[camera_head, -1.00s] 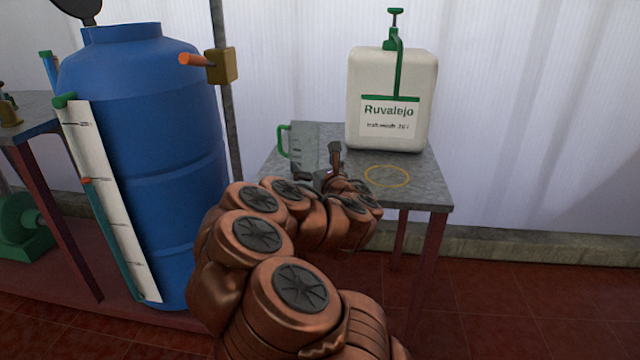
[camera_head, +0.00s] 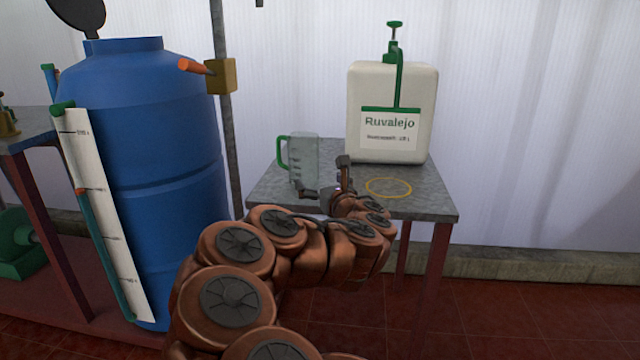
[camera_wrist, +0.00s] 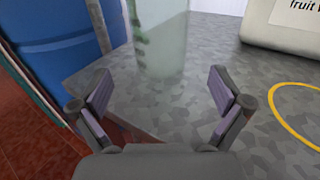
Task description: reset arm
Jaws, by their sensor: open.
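My gripper (camera_head: 325,192) is at the front of the grey table, just in front of the clear measuring jug (camera_head: 303,160) with a green handle. In the wrist view my gripper (camera_wrist: 162,95) has its two fingers spread wide with nothing between them. The jug (camera_wrist: 160,40) stands upright on the table beyond the fingertips, apart from them. My copper-coloured arm reaches up from the bottom of the head view and hides part of the table's front edge.
A white Ruvalejo canister (camera_head: 392,105) with a green pump stands at the table's back right. A yellow ring (camera_head: 389,188) marks a bare patch of the tabletop (camera_head: 430,200). A big blue barrel (camera_head: 150,150) with a level gauge stands left, near a grey post (camera_head: 226,120).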

